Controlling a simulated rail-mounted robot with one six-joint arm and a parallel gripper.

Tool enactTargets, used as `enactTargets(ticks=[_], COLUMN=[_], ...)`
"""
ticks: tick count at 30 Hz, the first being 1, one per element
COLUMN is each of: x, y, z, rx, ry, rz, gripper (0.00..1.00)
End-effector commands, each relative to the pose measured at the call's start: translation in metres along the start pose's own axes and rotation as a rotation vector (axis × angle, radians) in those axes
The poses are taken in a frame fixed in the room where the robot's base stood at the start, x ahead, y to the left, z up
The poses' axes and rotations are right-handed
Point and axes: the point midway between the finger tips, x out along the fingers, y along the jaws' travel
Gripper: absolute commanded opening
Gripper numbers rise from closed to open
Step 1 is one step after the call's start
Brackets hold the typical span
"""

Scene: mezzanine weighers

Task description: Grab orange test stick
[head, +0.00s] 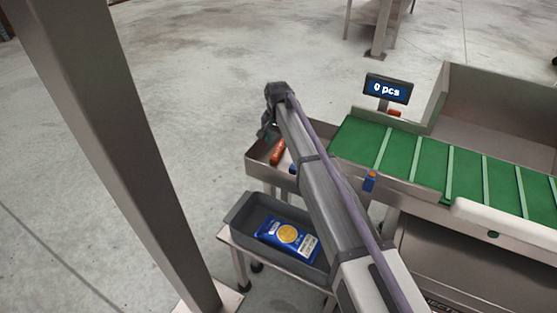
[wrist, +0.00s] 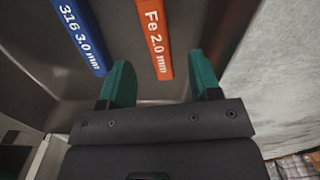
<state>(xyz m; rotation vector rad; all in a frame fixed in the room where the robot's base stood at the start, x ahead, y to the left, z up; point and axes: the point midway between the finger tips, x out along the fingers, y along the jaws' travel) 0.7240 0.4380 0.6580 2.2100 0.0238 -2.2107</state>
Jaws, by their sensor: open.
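The orange test stick (wrist: 154,40), marked "Fe 2.0 mm", lies in a metal tray (wrist: 118,16) in the wrist view. My gripper (wrist: 160,84) is open, with its two green fingers apart. The near end of the orange stick points into the space between the fingers, and nothing is held. A blue stick (wrist: 82,36), marked "316 3.0 mm", lies to the left of the orange one. In the head view the orange stick (head: 278,151) shows in the tray, partly hidden by my arm, with my gripper (head: 266,130) over the tray's far left side.
A green cleated conveyor (head: 415,157) is right of the tray, with a display (head: 388,89) reading "0 pcs" behind it. A grey bin (head: 249,229) holding a blue packet (head: 289,240) stands in front. A steel post (head: 125,140) rises at left. Open floor lies beyond.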

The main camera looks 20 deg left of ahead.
Motion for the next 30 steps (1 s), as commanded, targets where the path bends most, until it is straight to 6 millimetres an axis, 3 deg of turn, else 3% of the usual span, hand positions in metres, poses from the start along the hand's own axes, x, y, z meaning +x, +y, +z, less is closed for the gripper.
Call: enactTargets(ticks=[2, 10, 18, 30], x=[0.002, 0.052, 0.049, 0.049], y=[0.0, 0.001, 0.001, 0.001], z=[0.0, -0.002, -0.002, -0.002], rx=[0.0, 0.0, 0.0, 0.0], ry=[0.0, 0.0, 0.0, 0.0], rz=[0.0, 0.0, 0.0, 0.0], gripper=[0.57, 0.57, 0.56, 0.18])
